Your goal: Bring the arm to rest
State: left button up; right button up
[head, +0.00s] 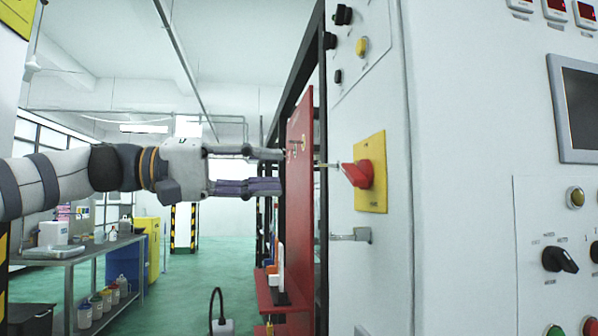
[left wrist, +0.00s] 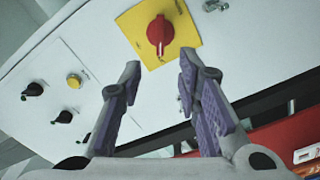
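My left arm (head: 70,175) reaches in from the left of the head view, roughly level. My left gripper (head: 281,170) has its fingers pointing right, towards the cabinet. In the left wrist view the two fingers of the left gripper (left wrist: 160,72) stand apart with nothing between them. Ahead of the fingertips is a red rotary switch (left wrist: 160,32) on a yellow plate (left wrist: 187,25). In the head view the red switch (head: 358,174) sits on the yellow plate (head: 375,185), right of the fingertips and apart from them. My right gripper is not in view.
The pale control cabinet (head: 470,100) fills the right side, with a metal latch (head: 352,235) below the switch. A red panel (head: 299,165) stands behind the fingertips. A grey workbench (head: 85,253) stands at the left.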

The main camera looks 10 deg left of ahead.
pick_arm(q)
jog(key=shift+s+a, duration=0.1)
jog(key=shift+a, duration=0.2)
